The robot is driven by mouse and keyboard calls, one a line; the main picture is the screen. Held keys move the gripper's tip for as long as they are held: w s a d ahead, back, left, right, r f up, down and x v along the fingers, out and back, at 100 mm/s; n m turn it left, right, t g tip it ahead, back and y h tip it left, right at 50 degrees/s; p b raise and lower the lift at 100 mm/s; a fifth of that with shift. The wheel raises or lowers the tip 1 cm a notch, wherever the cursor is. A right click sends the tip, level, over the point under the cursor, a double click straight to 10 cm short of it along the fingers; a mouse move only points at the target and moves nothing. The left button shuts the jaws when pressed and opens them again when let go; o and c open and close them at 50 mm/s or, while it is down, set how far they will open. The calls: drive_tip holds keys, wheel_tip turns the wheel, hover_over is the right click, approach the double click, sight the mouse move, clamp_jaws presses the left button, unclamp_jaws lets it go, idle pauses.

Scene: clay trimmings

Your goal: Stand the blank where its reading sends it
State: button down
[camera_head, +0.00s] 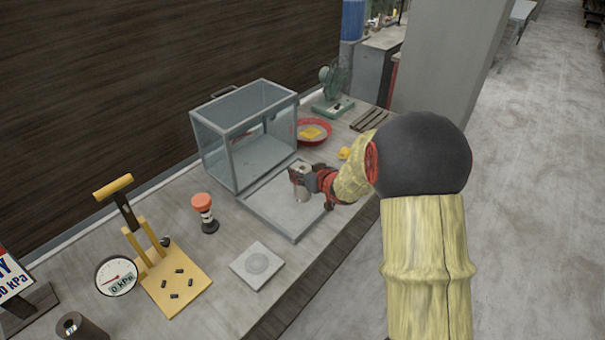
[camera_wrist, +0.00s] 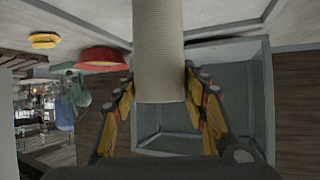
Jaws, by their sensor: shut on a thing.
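My gripper (camera_head: 312,180) is shut on the blank, above the grey board at the open front of the glass cabinet. The blank (camera_wrist: 160,50) is a pale, finely ribbed cylinder between my two fingers in the wrist view; its far end runs out of the frame. A yellow press (camera_head: 175,280) has a dial gauge (camera_head: 116,277) marked 0 kPa. A sign (camera_head: 14,276) with a kPa figure is cut off at the left edge.
The glass cabinet (camera_head: 213,151) stands behind the grey board (camera_head: 262,222). A red bowl (camera_head: 325,138), green fan (camera_head: 333,84) and slatted rack (camera_head: 369,119) lie beyond. A red-topped tool (camera_head: 204,213), a square plate with a round mark (camera_head: 257,265) and a dark cylinder (camera_head: 80,328) stand nearer.

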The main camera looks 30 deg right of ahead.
drive_tip(key=shift+r, duration=0.1)
drive_tip(key=c, duration=1.5)
unclamp_jaws()
drive_tip(key=shift+f, duration=0.2)
drive_tip(key=o, duration=0.5)
